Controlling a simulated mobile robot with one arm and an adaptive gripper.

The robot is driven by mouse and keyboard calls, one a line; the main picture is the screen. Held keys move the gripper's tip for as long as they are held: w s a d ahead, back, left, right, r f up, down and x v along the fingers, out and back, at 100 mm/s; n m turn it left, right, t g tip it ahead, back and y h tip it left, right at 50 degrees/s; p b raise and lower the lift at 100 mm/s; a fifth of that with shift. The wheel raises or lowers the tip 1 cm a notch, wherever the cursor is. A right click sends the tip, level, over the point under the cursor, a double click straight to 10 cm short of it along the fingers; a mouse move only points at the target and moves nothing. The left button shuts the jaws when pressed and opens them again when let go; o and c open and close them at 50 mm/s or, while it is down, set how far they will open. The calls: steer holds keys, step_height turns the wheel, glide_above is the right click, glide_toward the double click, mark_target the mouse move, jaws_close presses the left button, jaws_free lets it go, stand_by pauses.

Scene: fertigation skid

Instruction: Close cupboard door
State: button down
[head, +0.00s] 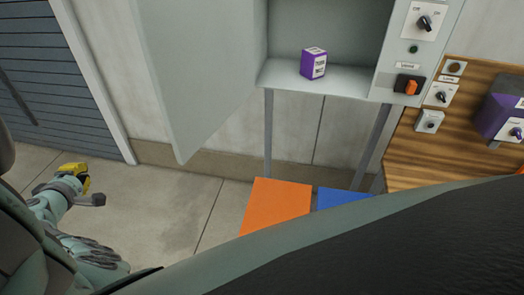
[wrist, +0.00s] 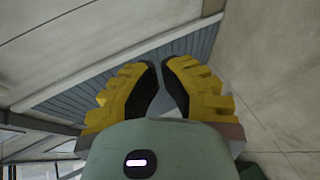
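The cupboard (head: 320,80) stands on legs by the wall in the head view, its interior exposed. Its grey-green door (head: 195,75) stands open, swung out toward me on the left side of the cupboard. The top of the door is out of frame, and I see no handle on it. My gripper (head: 78,170) is low at the left, apart from the door. In the wrist view my gripper (wrist: 159,68) has two yellow fingers with black pads and a narrow empty gap between them. The door is not recognisable in the wrist view.
A purple and white box (head: 314,63) stands on the cupboard floor. A control panel (head: 415,50) with switches adjoins it at right, beside a wooden board (head: 455,125) with more switches. Orange (head: 275,205) and blue (head: 340,197) mats lie below. Concrete floor (head: 175,200) is clear under the door.

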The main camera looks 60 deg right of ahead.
mark_target(175, 141)
steer(key=s+d+r+m+g+h+b, duration=0.6)
steer(key=s+d+m+g+h, duration=0.25)
steer(key=s+g, duration=0.35)
steer(key=shift+m, duration=0.25)
steer(key=shift+s+d+f+p, duration=0.1)
steer(key=shift+s+d+p, duration=0.7)
steer(key=shift+d+p, duration=0.8)
steer(key=shift+s+d+r+p, duration=0.1)
steer(key=shift+s+d+p, duration=0.65)
steer(key=shift+d+p, duration=0.9)
steer(key=shift+s+d+f+p, duration=0.1)
steer(key=shift+s+d+p, duration=0.7)
steer(key=shift+d+p, duration=0.8)
steer(key=shift+d+b, duration=0.3)
steer(key=shift+s, duration=0.1)
